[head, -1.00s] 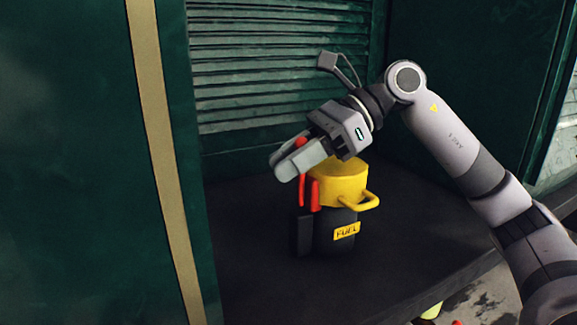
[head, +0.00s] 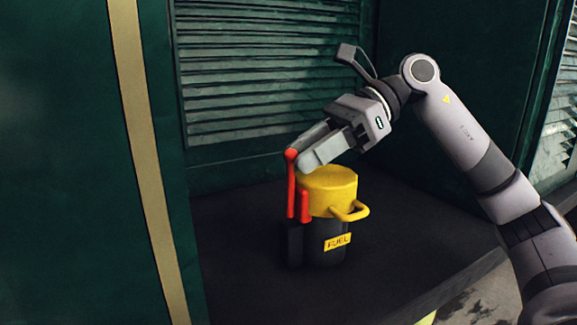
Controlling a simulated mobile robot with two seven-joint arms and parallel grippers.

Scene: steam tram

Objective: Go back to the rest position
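A black canister with a yellow top, a yellow side handle and a "FUEL" label (head: 328,190) stands upright on the dark shelf (head: 400,222). Red levers (head: 291,180) stand at its left side, the taller one reaching above the yellow top. My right gripper (head: 306,150) is above the canister's top, beside the tip of the taller lever. Its two fingers look apart with nothing between them. In this view I cannot tell if a finger still touches the lever. My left gripper is not in view.
A green wall with a gold stripe (head: 145,150) stands close on the left. A louvred shutter (head: 260,70) is behind the canister, and a green panel (head: 470,70) is at the right. The shelf right of the canister is bare.

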